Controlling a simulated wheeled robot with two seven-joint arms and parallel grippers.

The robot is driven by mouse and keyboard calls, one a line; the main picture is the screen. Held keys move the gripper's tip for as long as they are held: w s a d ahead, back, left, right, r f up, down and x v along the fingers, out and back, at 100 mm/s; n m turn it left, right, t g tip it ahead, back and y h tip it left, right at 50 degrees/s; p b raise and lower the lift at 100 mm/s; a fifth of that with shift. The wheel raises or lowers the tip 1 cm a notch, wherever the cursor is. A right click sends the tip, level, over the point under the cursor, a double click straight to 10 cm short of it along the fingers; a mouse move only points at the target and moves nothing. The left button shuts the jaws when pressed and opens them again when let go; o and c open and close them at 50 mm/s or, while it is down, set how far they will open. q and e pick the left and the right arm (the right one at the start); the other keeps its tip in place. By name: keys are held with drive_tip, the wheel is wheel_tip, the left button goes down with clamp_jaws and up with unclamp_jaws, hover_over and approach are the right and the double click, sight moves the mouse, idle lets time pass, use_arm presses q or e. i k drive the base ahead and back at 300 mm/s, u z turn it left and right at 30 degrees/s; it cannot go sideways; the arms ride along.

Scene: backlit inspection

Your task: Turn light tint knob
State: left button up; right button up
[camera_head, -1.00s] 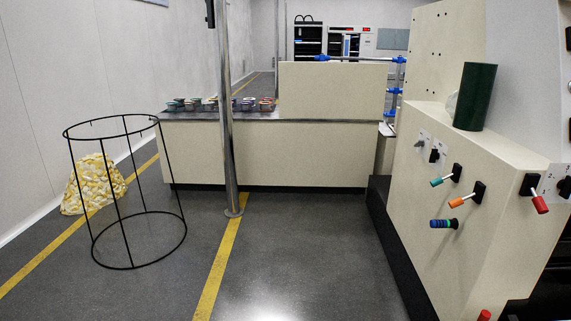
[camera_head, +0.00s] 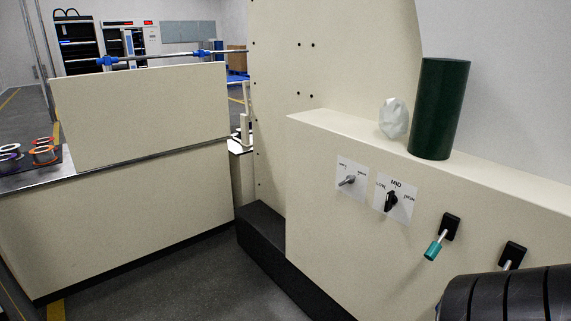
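A black rotary knob (camera_head: 391,201) sits on a white label marked LOW, MID and another word on the cream panel's (camera_head: 345,250) front face. It points roughly upright. To its left is a small grey lever or switch (camera_head: 347,181) on its own white label, whose words are too small to read. I cannot tell from the labels which one is the light tint knob. A teal-tipped lever (camera_head: 435,246) on a black mount is to the right. Neither my left nor my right gripper is in view, and nothing touches the knobs.
A dark green cylinder (camera_head: 439,110) and a crumpled white object (camera_head: 393,118) stand on the panel's top ledge. A black ribbed form (camera_head: 510,296) covers the lower right and partly hides another lever (camera_head: 513,254). A cream counter (camera_head: 130,220) with spools (camera_head: 43,152) is at left. Open floor lies between.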

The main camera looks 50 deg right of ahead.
sight(350, 180)
drive_tip(key=i, duration=1.05)
drive_tip(key=z, duration=1.1)
drive_tip(key=i, duration=2.35)
drive_tip(key=z, duration=2.35)
